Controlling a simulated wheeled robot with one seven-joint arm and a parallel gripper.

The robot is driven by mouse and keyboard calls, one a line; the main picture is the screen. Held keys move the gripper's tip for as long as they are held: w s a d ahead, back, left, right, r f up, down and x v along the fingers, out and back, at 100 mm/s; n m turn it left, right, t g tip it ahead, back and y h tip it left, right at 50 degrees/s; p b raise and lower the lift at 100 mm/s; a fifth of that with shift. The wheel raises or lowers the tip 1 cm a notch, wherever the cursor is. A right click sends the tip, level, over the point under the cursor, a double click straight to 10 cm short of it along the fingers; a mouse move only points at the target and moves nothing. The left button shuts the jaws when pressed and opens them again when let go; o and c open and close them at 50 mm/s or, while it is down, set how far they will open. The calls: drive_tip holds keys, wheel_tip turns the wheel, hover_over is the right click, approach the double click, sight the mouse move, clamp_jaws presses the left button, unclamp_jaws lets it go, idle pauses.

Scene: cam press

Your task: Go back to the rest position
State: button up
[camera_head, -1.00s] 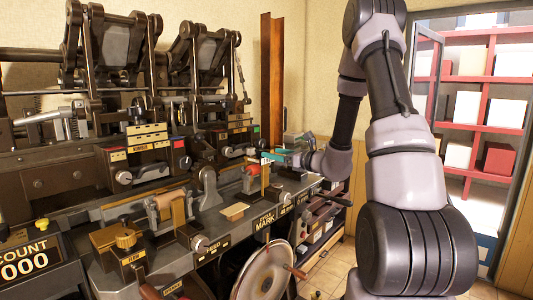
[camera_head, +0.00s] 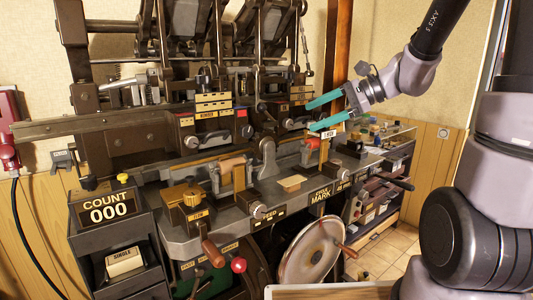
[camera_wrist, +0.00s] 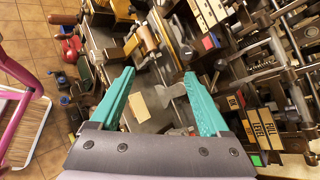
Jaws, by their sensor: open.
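My gripper (camera_head: 312,113) is open and empty, with two teal fingers spread apart. It hangs in the air above the right part of the cam press bench, in front of the machine's upright frames. In the wrist view my gripper (camera_wrist: 160,92) looks down over the bench with nothing between its fingers. The press (camera_head: 150,130) is a dark metal machine with levers, rods and labelled blocks. A small light wooden block (camera_head: 291,183) lies on the bench top and also shows in the wrist view (camera_wrist: 139,107).
A count display (camera_head: 108,212) reading 000 stands at the left. A large wheel (camera_head: 312,252) with handles sits below the bench front. A brown post (camera_head: 338,45) rises behind my gripper. Tiled floor (camera_head: 385,250) is free to the right. A pink-framed item (camera_wrist: 22,105) shows in the wrist view.

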drive_tip(key=s+d+r+n+t+h, duration=0.1)
drive_tip(key=s+d+r+n+h, duration=0.1)
drive_tip(key=s+d+n+h, duration=0.3)
drive_tip(key=s+d+r+n+t+h, duration=0.2)
drive_tip(key=s+d+r+n+h, duration=0.1)
drive_tip(key=s+d, duration=0.3)
drive_tip(key=shift+s+r+n+h, duration=0.25)
drive_tip(key=shift+s+n+h, duration=0.65)
drive_tip(key=shift+s, duration=0.1)
